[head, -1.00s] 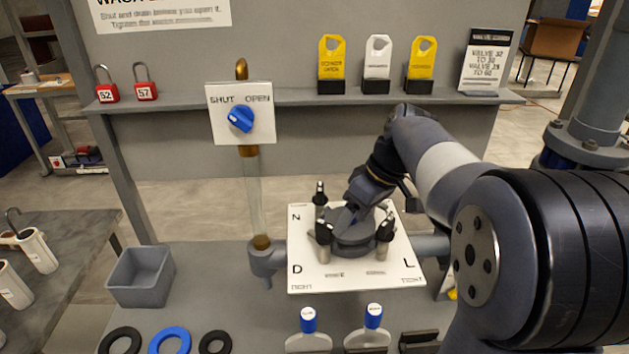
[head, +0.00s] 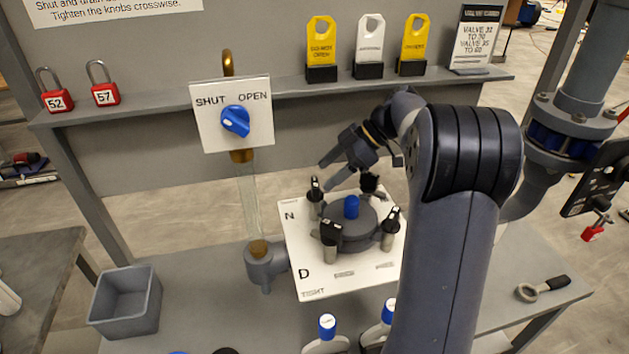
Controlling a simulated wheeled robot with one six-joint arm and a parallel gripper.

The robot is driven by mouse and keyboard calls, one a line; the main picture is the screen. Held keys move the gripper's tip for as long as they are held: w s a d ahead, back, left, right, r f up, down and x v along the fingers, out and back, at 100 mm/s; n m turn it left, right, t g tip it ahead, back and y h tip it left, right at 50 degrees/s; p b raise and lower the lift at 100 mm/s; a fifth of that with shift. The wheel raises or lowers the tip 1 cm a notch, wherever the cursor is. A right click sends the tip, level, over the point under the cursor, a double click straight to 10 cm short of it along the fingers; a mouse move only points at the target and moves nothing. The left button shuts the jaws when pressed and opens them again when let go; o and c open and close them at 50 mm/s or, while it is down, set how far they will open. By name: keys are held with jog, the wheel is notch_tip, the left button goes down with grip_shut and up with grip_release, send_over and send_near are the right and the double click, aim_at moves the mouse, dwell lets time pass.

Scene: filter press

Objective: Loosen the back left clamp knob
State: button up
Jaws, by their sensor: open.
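The filter press is a round dark grey housing (head: 347,232) with a blue cap (head: 351,207) on a white plate (head: 318,284). Several black-topped clamp knobs stand around it. The back left clamp knob (head: 314,190) is upright near the letter N. Contact cannot be told; I see nothing held.
A blue valve handle (head: 236,121) is on a SHUT/OPEN plate left of the press. A shelf (head: 290,88) with tags and red padlocks runs behind. A grey bin (head: 127,303) stands left; a wrench-like tool (head: 541,289) lies right on the bench.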

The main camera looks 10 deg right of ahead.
aim_at(318, 182)
jog(key=shift+p+x, duration=0.35)
jog(key=shift+x, duration=2.25)
jog(key=c, duration=1)
